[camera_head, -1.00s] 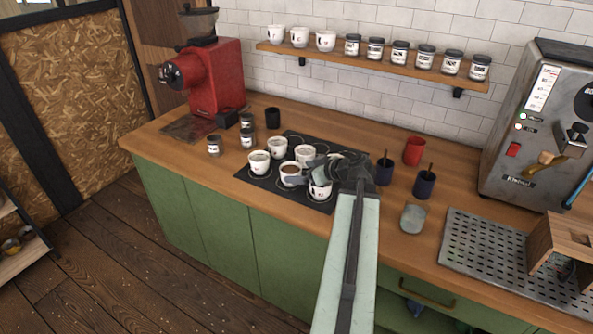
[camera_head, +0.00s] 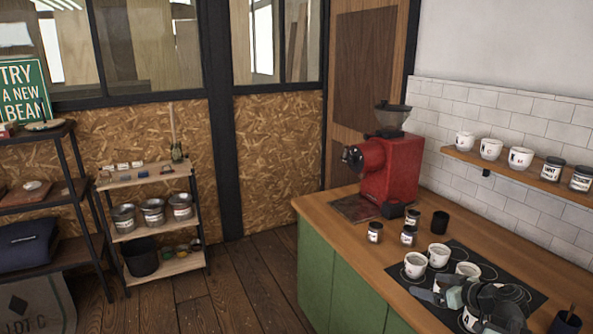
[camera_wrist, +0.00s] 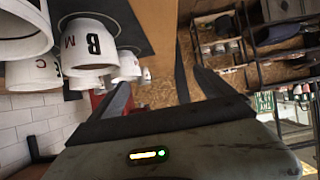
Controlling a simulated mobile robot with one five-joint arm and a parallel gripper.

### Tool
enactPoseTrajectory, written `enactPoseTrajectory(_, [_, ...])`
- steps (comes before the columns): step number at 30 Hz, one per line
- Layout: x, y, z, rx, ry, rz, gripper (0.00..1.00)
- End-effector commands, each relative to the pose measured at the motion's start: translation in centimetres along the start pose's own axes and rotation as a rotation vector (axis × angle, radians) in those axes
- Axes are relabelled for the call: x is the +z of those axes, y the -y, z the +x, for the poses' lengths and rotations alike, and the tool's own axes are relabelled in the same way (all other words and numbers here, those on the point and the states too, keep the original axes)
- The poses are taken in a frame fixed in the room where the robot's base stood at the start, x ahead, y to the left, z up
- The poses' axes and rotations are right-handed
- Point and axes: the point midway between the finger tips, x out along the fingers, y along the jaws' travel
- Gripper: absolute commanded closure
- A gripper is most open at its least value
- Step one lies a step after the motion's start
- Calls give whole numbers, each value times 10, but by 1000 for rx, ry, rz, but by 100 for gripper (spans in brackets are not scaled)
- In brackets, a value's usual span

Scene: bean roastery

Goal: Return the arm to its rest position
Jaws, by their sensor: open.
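My gripper (camera_head: 445,292) is at the lower right of the head view, low over the white cups on the black mat (camera_head: 395,270). Its jaws are open, with nothing seen held between them. In the wrist view the two fingers of my gripper (camera_wrist: 160,85) stand apart. A white cup (camera_head: 438,255) and another white cup (camera_head: 415,265) show clear of the gripper. A lettered cup (camera_head: 468,321) is partly hidden by it.
A red grinder (camera_head: 388,170) stands on the wooden counter (camera_head: 325,212), with small jars (camera_head: 375,232) and a black cup (camera_head: 440,222) nearby. A wall shelf (camera_head: 520,173) holds cups and jars. A shelf rack (camera_head: 160,225) stands left, with open floor (camera_head: 250,280) between.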

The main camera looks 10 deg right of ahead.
Motion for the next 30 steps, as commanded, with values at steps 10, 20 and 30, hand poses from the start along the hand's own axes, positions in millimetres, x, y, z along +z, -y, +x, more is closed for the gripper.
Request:
enactPoseTrajectory(10, [-29, 259, 153, -407, 260, -255, 8])
enactPoseTrajectory(20, [32, 397, 162, -386, 764, -214, 8])
enactPoseTrajectory(30, [72, 348, 121, 94, 1063, 164, 8])
